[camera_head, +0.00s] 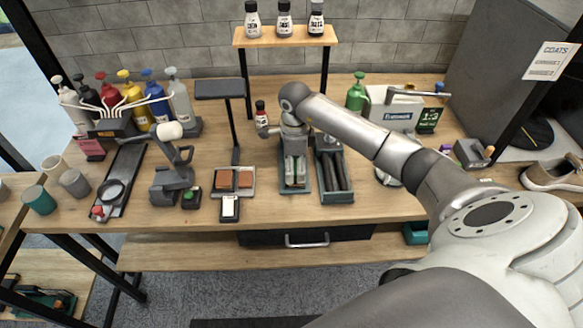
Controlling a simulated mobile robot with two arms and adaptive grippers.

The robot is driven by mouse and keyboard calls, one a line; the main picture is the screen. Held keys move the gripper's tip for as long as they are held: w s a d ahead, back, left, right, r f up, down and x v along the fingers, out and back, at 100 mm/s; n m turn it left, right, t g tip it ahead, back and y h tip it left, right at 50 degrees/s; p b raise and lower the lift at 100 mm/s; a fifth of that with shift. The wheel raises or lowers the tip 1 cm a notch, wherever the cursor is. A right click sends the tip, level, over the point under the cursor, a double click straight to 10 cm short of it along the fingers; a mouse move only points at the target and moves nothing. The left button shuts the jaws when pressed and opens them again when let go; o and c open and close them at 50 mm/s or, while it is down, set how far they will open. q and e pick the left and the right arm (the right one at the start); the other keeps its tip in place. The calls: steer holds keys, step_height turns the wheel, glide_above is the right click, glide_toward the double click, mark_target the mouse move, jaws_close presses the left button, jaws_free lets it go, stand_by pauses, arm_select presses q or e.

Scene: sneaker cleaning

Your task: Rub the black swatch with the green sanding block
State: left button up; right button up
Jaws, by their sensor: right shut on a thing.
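My right gripper (295,169) points down into a teal tray (296,188) on the bench. It is shut on a narrow, pale and green thing, which looks like the green sanding block; the fingers hide most of it. Two reddish-brown squares (224,180) lie on a light board (235,191) left of the tray. A small dark-framed piece with a white face (230,207) sits just in front of the board. I cannot tell which piece is the black swatch. My left gripper is not in view.
A second teal tray (336,195) with dark rods stands right of the first. A black post lamp (221,89) rises behind the board. The bench front is mostly clear.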

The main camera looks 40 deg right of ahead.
step_height(320, 180, up, 2)
steer(key=shift+w+d+p, duration=0.1)
steer(key=shift+p, duration=0.3)
steer(key=shift+r, duration=0.4)
steer(key=shift+r+p, duration=0.55)
steer(key=shift+r, duration=0.45)
